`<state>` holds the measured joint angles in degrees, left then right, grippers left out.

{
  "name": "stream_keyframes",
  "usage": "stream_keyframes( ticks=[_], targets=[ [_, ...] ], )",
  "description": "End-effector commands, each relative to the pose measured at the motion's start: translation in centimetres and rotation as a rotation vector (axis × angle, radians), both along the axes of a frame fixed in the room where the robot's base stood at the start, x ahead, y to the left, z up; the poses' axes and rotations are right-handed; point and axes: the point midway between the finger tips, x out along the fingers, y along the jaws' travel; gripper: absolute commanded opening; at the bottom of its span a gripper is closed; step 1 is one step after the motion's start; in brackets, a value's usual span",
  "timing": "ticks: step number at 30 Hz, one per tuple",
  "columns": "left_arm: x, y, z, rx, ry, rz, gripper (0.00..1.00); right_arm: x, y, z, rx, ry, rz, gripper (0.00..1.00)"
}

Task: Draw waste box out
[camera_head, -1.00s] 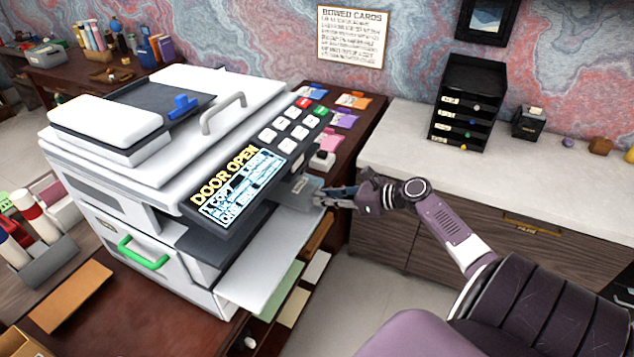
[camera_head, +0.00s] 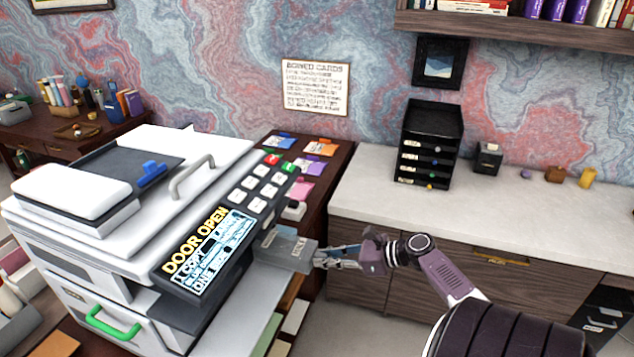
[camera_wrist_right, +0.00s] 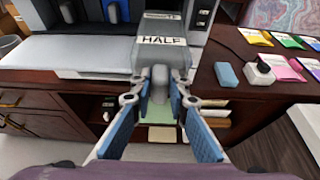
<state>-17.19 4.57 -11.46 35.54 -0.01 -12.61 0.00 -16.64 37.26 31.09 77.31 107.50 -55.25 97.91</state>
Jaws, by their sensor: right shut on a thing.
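The waste box (camera_head: 287,250) is a grey box sticking out of the right side of the white copier (camera_head: 90,235), below its control panel. In the right wrist view the box (camera_wrist_right: 162,27) carries a label reading "HALF" and has a grey grip tab (camera_wrist_right: 159,84) at its near end. My right gripper (camera_head: 322,257) is at the box's outer end. In the right wrist view its blue-padded fingers (camera_wrist_right: 159,98) are closed around the tab. The copier's display reads "DOOR OPEN". My left gripper is not in view.
A light output tray (camera_head: 235,315) lies below the box. Colored packets (camera_head: 300,165) lie on the dark desk behind. A pale counter (camera_head: 480,215) with a black drawer organizer (camera_head: 428,145) stands to the right. Open floor lies between the desk and counter.

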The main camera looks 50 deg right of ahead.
Motion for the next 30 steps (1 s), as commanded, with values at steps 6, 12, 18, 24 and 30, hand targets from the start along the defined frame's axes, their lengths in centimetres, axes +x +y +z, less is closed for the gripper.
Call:
stream_keyframes(
  ticks=[6, 12, 18, 24, 30],
  targets=[
    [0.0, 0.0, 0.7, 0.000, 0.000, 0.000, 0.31, -1.6, -0.7, 0.2, 0.002, 0.000, -0.002, 0.00],
    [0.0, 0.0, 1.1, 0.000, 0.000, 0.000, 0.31, -3.1, -1.3, 0.2, 0.002, 0.000, -0.002, 0.00],
    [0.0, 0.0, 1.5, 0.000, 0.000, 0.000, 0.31, -4.6, -1.9, 0.1, 0.001, -0.001, -0.001, 0.00],
    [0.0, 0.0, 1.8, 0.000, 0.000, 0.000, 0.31, -6.1, -2.5, 0.1, 0.002, 0.000, -0.002, 0.00],
    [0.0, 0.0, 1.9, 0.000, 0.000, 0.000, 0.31, -6.9, -2.8, 0.1, 0.001, -0.002, 0.000, 0.00]
  ],
)
